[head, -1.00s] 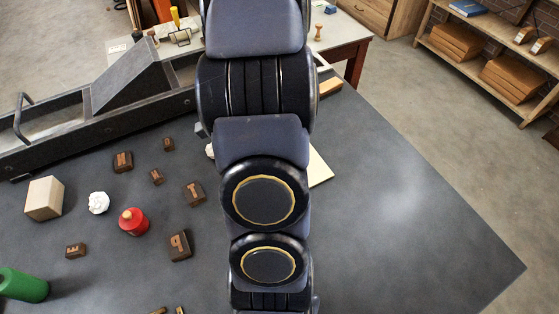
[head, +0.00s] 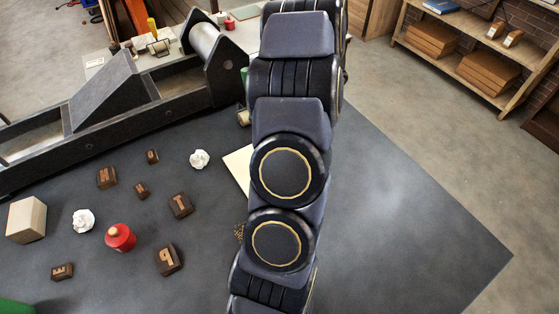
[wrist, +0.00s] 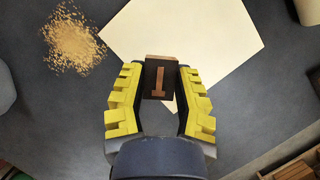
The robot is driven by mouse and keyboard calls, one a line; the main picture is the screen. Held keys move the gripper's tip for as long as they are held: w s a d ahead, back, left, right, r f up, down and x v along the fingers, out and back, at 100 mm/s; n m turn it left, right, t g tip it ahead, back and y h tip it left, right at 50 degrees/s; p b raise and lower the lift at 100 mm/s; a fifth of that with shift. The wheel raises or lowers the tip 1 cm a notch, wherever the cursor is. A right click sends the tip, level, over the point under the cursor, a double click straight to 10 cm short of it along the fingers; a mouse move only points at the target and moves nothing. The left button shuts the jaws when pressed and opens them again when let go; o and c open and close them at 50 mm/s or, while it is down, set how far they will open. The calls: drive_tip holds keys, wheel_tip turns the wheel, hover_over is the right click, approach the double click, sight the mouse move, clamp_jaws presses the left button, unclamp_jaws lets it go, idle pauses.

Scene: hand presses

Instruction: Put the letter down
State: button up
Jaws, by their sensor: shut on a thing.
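In the wrist view a small dark block with a copper-coloured letter face, like an I (wrist: 161,82), sits between the yellow fingers of my gripper (wrist: 161,72), which is shut on it. The block overlaps the lower edge of a pale sheet (wrist: 215,40); whether it touches the sheet or hangs above it I cannot tell. In the head view my arm hides the gripper and the held letter, and only the left part of the sheet (head: 236,166) shows beside the arm. Other letter blocks lie on the dark table, such as one near the middle (head: 180,205).
Brown crumbs (wrist: 75,42) lie left of the sheet. A red pot (head: 120,238), white crumpled balls (head: 199,159) and a pale wooden block (head: 27,220) stand on the left. A press with a roller (head: 150,95) stands behind. The table's right side (head: 410,215) is clear.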

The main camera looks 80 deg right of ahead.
drive_tip(key=d+f, duration=0.1)
drive_tip(key=f, duration=0.1)
drive_tip(key=d+f, duration=0.2)
drive_tip(key=w+d+f, duration=0.1)
drive_tip(key=d, duration=0.1)
drive_tip(key=shift+f, duration=0.4)
drive_tip(key=shift+d+f, duration=0.15)
drive_tip(key=shift+f, duration=1.55)
drive_tip(key=shift+f, duration=0.1)
drive_tip(key=o, duration=0.7)
drive_tip(key=shift+o, duration=0.3)
drive_tip(key=v, duration=1.2)
